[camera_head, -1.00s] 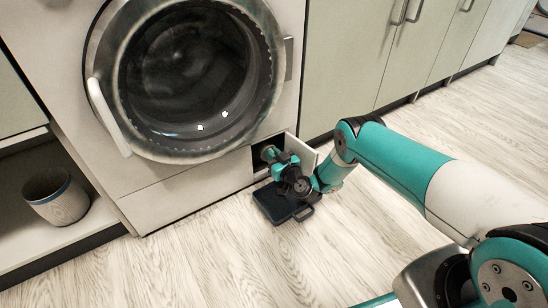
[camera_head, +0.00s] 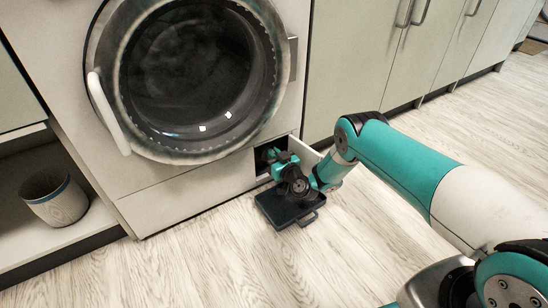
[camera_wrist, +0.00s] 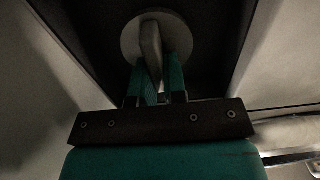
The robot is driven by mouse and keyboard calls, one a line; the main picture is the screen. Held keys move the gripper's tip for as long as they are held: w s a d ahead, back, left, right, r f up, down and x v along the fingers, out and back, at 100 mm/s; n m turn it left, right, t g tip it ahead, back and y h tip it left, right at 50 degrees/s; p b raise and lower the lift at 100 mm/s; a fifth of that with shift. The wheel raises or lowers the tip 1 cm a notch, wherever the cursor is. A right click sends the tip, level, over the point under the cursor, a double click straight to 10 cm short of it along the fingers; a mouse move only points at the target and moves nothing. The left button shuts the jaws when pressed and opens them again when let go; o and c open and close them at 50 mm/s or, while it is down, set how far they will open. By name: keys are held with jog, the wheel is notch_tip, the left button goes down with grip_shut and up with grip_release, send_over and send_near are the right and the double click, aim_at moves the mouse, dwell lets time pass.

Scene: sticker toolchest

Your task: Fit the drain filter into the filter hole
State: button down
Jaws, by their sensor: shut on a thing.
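The drain filter (camera_wrist: 131,42) shows in the wrist view as a round grey disc with an upright grip bar across it. My gripper (camera_wrist: 160,72) is shut on that grip bar, one teal finger on each side. In the head view my gripper (camera_head: 277,158) reaches into the dark open compartment (camera_head: 262,154) at the lower right of the washing machine. The filter is hidden there by my gripper and the compartment's shadow. The filter hole is hidden behind the disc, so I cannot tell how deep the filter sits.
The compartment's small white door (camera_head: 308,151) stands open to the right, close to my wrist. A dark shallow tray (camera_head: 283,216) with a handle lies on the floor below. The washing machine's round door (camera_head: 195,75) is above. A grey cup (camera_head: 55,199) stands on the left shelf.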

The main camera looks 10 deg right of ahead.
jog(key=shift+w+a+b, duration=0.25)
jog(key=shift+w+b, duration=0.45)
jog(key=shift+b, duration=0.3)
jog(key=c, duration=1.1)
grip_release()
jog(key=p+v, duration=0.7)
jog(key=shift+s, duration=0.2)
jog(key=shift+d+r, duration=0.1)
